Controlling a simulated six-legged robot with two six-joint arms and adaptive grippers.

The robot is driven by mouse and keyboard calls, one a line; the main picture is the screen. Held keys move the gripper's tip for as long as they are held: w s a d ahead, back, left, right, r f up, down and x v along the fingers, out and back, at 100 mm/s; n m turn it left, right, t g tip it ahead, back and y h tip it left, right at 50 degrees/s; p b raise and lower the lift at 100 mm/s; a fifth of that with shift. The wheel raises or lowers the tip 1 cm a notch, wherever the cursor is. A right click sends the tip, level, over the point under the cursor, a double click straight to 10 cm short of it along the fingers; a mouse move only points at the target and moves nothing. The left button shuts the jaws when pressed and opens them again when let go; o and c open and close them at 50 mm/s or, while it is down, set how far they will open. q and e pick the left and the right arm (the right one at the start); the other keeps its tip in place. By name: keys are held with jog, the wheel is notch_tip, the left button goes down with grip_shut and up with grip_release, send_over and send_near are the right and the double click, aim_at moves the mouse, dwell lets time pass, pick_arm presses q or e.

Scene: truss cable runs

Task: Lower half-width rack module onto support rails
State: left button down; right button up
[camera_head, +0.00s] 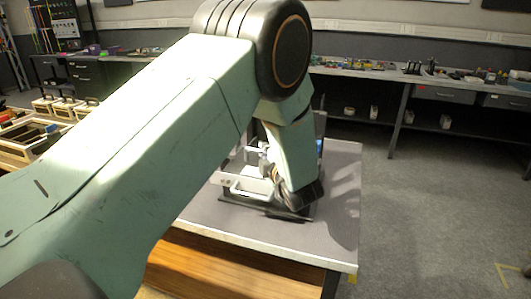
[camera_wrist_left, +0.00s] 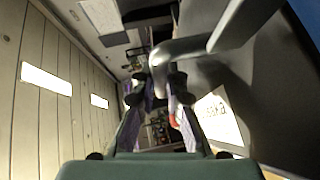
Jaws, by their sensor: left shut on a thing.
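My left arm crosses the head view and hides much of the work area. In the left wrist view my left gripper (camera_wrist_left: 156,85) is shut on a grey bar-like handle (camera_wrist_left: 190,46). This handle seems to belong to the half-width rack module, a dark body with a white label (camera_wrist_left: 218,118) on its face. In the head view a pale bracket-like part (camera_head: 245,186) shows beside my wrist, above a dark base (camera_head: 262,209) on the table. The support rails and the module's contact with them cannot be made out. My right gripper is in neither view.
The grey-topped table (camera_head: 338,215) has bare room at its right and front. Grey floor lies open to the right. A long workbench (camera_head: 450,82) with small items runs along the back wall. Wooden trays (camera_head: 30,140) stand at the left.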

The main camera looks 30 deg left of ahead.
pick_arm(q)
jog(key=shift+s+d, duration=0.1)
dwell(0.7)
jog(key=c, duration=1.3)
grip_release()
jog(key=shift+f, duration=0.1)
jog(key=shift+f, duration=0.15)
jog(key=v, duration=0.6)
jog(key=shift+s+d+r, duration=0.1)
jog(key=shift+d+r, duration=0.15)
jog(key=shift+s+d, duration=0.3)
jog(key=shift+s, duration=0.05)
jog(key=shift+d, duration=0.1)
